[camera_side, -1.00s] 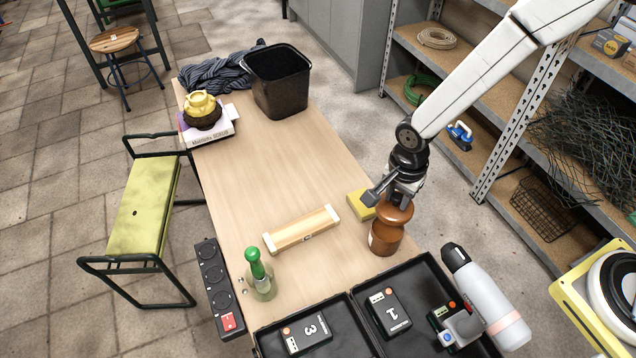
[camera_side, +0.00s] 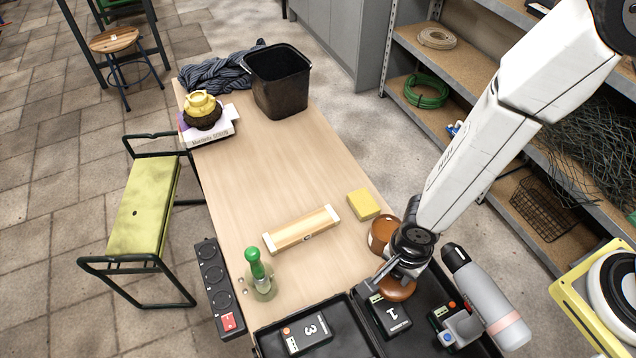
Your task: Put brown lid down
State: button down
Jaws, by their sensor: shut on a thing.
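The brown lid (camera_side: 397,290) is in my gripper (camera_side: 392,279), which is shut on it. It hangs over the black tray (camera_side: 348,303) at the front, near the device marked 1; its exact height above the tray is hard to tell. The brown jar (camera_side: 380,236) stands open on the table's right edge, behind my gripper. My wrist hides part of the jar's right side.
A yellow block (camera_side: 363,205) lies behind the jar. A wooden bar (camera_side: 301,231) and a green-topped bottle (camera_side: 259,275) are to the left. A grey flask (camera_side: 488,300) lies right of the tray. The middle of the table (camera_side: 270,165) is clear.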

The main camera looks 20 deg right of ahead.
jog(key=w+a+f, duration=0.4)
jog(key=w+a, duration=0.1)
jog(key=w, duration=0.3)
send_over(331, 270)
jog(key=s, duration=0.1)
jog(key=f, duration=0.4)
jog(key=shift+s+d+f, duration=0.1)
jog(key=shift+d+f, duration=0.2)
jog(key=shift+d, duration=0.05)
jog(key=shift+w+a+f, duration=0.2)
jog(key=shift+w+f, duration=0.1)
jog(key=shift+f, duration=0.1)
jog(key=shift+w+a+f, duration=0.1)
jog(key=shift+w+f, duration=0.15)
jog(key=shift+f, duration=1.55)
jog(key=shift+f, duration=0.1)
